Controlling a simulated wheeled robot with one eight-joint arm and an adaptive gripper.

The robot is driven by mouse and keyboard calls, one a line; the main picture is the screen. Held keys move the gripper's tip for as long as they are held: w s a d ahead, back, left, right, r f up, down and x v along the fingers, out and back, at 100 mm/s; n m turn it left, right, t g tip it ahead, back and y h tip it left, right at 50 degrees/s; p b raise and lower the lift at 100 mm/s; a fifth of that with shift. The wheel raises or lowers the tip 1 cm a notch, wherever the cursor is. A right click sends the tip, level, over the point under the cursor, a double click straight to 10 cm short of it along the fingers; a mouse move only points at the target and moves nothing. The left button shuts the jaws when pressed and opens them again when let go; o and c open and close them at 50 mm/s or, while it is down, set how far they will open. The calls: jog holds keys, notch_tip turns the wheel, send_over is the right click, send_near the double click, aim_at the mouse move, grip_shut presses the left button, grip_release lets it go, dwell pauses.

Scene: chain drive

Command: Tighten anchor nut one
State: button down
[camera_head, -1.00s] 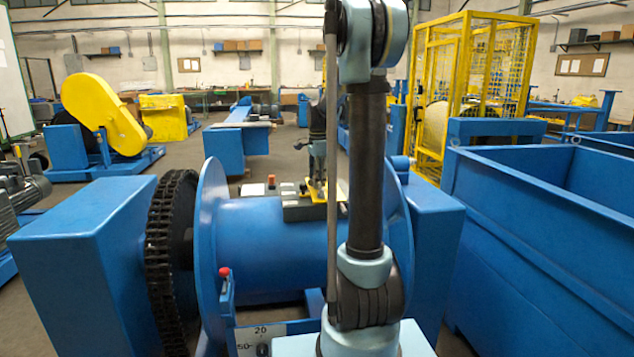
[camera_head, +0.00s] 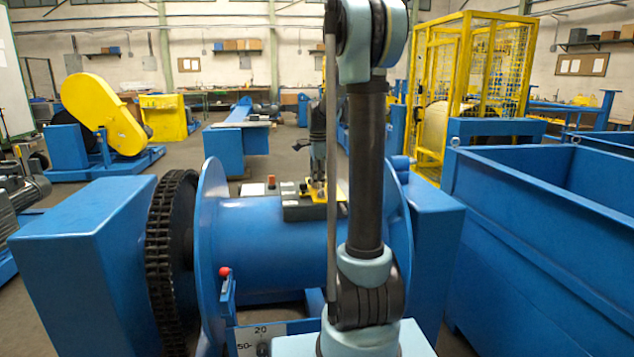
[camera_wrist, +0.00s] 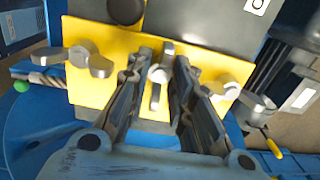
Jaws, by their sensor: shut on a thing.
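A yellow plate (camera_wrist: 92,92) carries a row of grey wing nuts. The left nut (camera_wrist: 90,60) and the right nut (camera_wrist: 222,91) stand clear of my fingers. The middle nut (camera_wrist: 160,72) stands between the fingertips of my gripper (camera_wrist: 159,66), which is shut on it; one wing points toward me. No mark tells which nut is number one.
In the wrist view, a wire rope with a green end (camera_wrist: 22,86) lies left of the plate, and a clamp with a yellow handle (camera_wrist: 271,147) is at right. Blue drum flange (camera_head: 212,240), black chain (camera_head: 172,260) and a blue bin (camera_head: 540,220) surround the drum.

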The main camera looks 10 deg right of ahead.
jog(key=shift+w, duration=0.1)
jog(key=c, duration=1.7)
grip_release()
jog(key=shift+r, duration=0.1)
jog(key=r, duration=1.1)
jog(key=shift+s+r, duration=0.2)
jog(key=shift+r, duration=0.2)
